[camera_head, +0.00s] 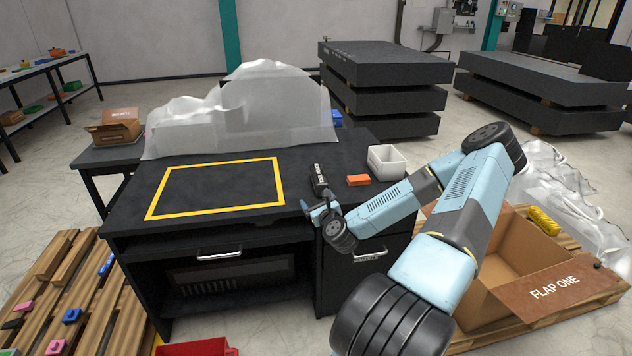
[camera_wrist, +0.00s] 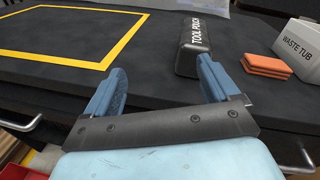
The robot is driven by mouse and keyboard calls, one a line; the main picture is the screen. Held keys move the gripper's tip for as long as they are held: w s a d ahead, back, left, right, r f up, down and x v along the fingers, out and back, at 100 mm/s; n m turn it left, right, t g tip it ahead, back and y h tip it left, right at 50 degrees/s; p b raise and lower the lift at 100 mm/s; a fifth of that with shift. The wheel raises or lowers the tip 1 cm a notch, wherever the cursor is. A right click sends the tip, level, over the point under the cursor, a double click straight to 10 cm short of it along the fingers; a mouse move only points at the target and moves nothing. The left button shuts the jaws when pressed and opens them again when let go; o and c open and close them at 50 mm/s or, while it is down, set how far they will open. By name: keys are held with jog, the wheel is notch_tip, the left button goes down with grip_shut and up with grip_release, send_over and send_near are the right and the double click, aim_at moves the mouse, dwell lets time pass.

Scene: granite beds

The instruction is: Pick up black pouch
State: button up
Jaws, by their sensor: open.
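The black pouch (camera_head: 319,180), with white lettering, lies on the black workbench (camera_head: 130,206) to the right of the yellow outlined area. In the wrist view the pouch (camera_wrist: 194,46) reads "TOOL POUCH" and lies just beyond the right finger. My gripper (camera_head: 313,207) is at the near side of the pouch, close to the bench's front edge. In the wrist view my gripper (camera_wrist: 160,82) shows its two blue fingers spread apart with nothing between them. The right fingertip overlaps the pouch's near end in the picture; I cannot tell whether they touch.
Orange pads (camera_wrist: 267,66) and a white waste tub (camera_head: 387,160) stand right of the pouch. A clear plastic sheet (camera_head: 240,110) covers the bench's back. The yellow rectangle (camera_head: 277,180) encloses bare surface. An open cardboard box (camera_head: 500,265) stands on the right, a red bin (camera_head: 195,348) below.

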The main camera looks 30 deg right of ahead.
aim_at(320, 177)
jog(key=w+d+m+h, duration=0.1)
jog(key=w+d, duration=0.1)
jog(key=w, duration=0.2)
jog(key=w+d+m+h, duration=0.1)
jog(key=w+d+m, duration=0.1)
jog(key=w+d, duration=0.1)
jog(key=w+d+m+h, duration=0.1)
jog(key=w+d+m, duration=0.1)
jog(key=w, duration=0.3)
jog(key=shift+d, duration=0.4)
jog(key=shift+c, duration=0.3)
jog(key=shift+r, duration=0.1)
jog(key=c, duration=1.3)
jog(key=shift+o, duration=0.2)
